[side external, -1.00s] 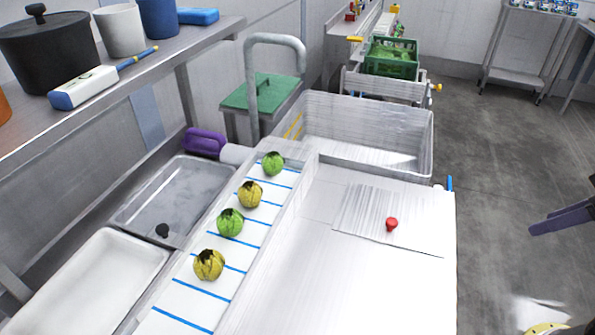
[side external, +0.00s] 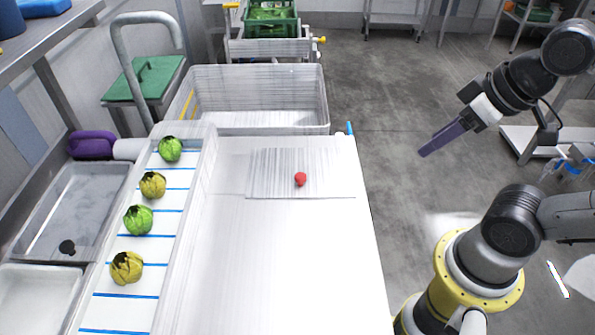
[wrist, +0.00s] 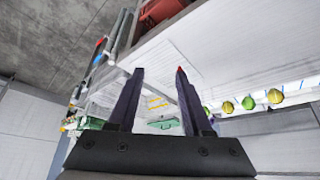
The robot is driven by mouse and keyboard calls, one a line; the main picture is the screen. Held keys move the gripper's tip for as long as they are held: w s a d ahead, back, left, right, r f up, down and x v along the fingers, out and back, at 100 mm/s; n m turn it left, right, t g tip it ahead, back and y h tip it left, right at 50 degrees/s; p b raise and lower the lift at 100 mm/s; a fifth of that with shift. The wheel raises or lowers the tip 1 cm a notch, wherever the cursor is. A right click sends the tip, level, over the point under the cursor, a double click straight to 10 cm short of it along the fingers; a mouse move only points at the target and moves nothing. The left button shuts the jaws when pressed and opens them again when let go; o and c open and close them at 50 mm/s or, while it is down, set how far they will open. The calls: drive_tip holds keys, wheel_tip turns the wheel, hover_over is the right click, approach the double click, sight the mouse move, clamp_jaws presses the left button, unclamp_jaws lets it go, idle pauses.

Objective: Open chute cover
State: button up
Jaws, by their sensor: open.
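The chute cover (side external: 268,172) is a flat grey-white square plate lying flat on the white worktop (side external: 290,260). It has a small red knob (side external: 300,180) on its right half. My gripper (side external: 425,152) hangs over the floor to the right of the worktop, apart from the cover and knob. In the wrist view my two dark fingers (wrist: 160,70) are spread with nothing between them. A red spot at the right fingertip there appears to be the knob, mostly hidden by the finger.
A lane (side external: 125,295) with blue stripes carries several green and yellow round greens (side external: 138,219) left of the worktop. A large white bin (side external: 255,122) stands behind. A small blue upright piece (side external: 350,128) stands at the worktop's back right corner.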

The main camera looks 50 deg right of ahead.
drive_tip(key=shift+o, duration=0.9)
drive_tip(key=w+r+n, duration=0.5)
drive_tip(key=n, duration=0.3)
drive_tip(key=n+g, duration=0.6)
drive_tip(key=n, duration=0.4)
hover_over(301, 175)
wheel_tip(301, 175, down, 10)
wheel_tip(301, 175, down, 13)
drive_tip(key=shift+f, duration=0.1)
clamp_jaws()
